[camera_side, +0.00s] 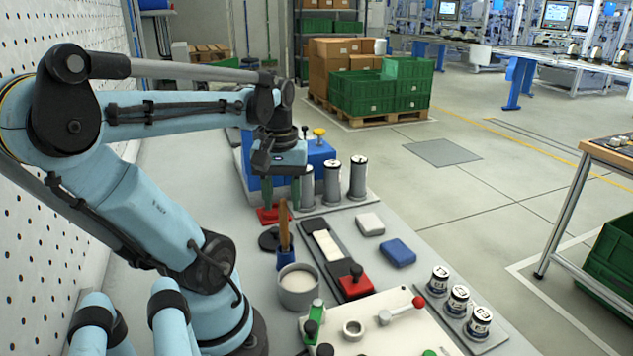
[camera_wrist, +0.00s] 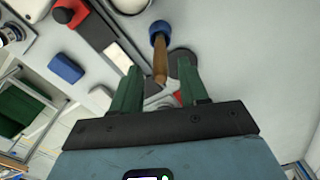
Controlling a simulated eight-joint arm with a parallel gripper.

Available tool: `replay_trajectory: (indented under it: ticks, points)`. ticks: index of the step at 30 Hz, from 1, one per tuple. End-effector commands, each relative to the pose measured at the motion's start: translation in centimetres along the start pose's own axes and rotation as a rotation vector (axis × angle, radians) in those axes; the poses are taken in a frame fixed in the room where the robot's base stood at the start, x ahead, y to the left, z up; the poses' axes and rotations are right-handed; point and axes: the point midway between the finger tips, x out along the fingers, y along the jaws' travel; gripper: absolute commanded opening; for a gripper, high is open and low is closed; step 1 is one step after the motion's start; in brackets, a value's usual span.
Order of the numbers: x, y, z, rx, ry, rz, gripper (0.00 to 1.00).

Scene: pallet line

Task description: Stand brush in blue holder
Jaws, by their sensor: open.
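The brush (camera_side: 285,228) has a wooden handle and stands about upright in the blue holder (camera_side: 286,259), handle end up. In the wrist view the brush (camera_wrist: 160,58) points toward me, with the blue holder (camera_wrist: 160,28) around its far end. The bristles are not visible. My gripper (camera_side: 281,203) is open, its two green fingers pointing down above the bench. In the wrist view my gripper (camera_wrist: 157,70) has a finger on each side of the handle's near end, with a gap on both sides. I cannot tell whether the handle's tip lies between the fingers.
A grey cup (camera_side: 298,289) stands just in front of the holder. A red block with a black knob (camera_side: 355,284) and a blue block (camera_side: 398,253) lie to the right. Several grey cylinders (camera_side: 332,183) stand behind. A cream panel with knobs and a lever (camera_side: 375,335) fills the front.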

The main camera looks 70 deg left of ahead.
Motion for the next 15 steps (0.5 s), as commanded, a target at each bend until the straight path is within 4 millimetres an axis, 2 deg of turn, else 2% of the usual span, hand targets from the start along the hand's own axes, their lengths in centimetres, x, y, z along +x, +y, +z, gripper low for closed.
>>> replay_trajectory:
  ticks: [9,15]
  points:
    - [-4.8,0.0,0.0,0.000,0.000,0.000,0.44]
    - [-6.6,0.0,0.0,0.000,0.000,0.000,0.44]
